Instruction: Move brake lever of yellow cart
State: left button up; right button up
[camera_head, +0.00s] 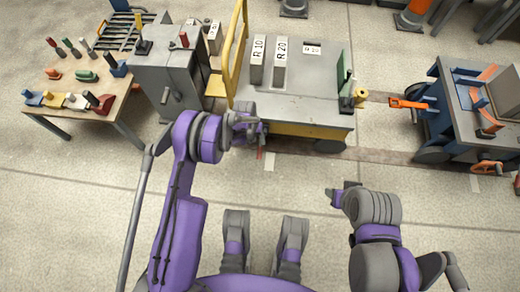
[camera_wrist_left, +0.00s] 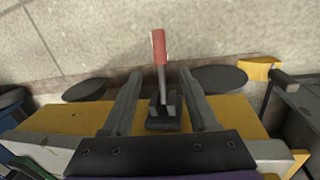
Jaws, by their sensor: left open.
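The yellow cart (camera_head: 310,130) has a grey top and a yellow push handle, and stands ahead of me. Its brake lever (camera_wrist_left: 159,48), with a red grip and a dark base, stands between my left gripper's fingers in the left wrist view. The lever's red end also shows below the cart's front edge in the head view (camera_head: 260,153). My left gripper (camera_head: 245,125) is open at the cart's front left, one finger on each side of the lever, with gaps between. My right gripper (camera_head: 336,196) hangs over the floor; its opening is unclear.
A grey cabinet (camera_head: 170,75) and a table (camera_head: 50,100) with coloured handles are left. A blue-grey cart (camera_head: 450,110) with orange parts is right. The floor before me is clear.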

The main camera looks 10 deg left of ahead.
aim_at(259, 148)
pick_arm(q)
jog(key=f, duration=0.3)
jog(key=d+f+b, duration=0.1)
jog(key=f, duration=0.2)
jog(key=f+b, duration=0.1)
jog(key=f, duration=0.2)
jog(key=shift+s+d+f, duration=0.1)
jog(key=shift+d+f, duration=0.1)
jog(key=shift+d, duration=0.1)
grip_shut()
dwell(1.0)
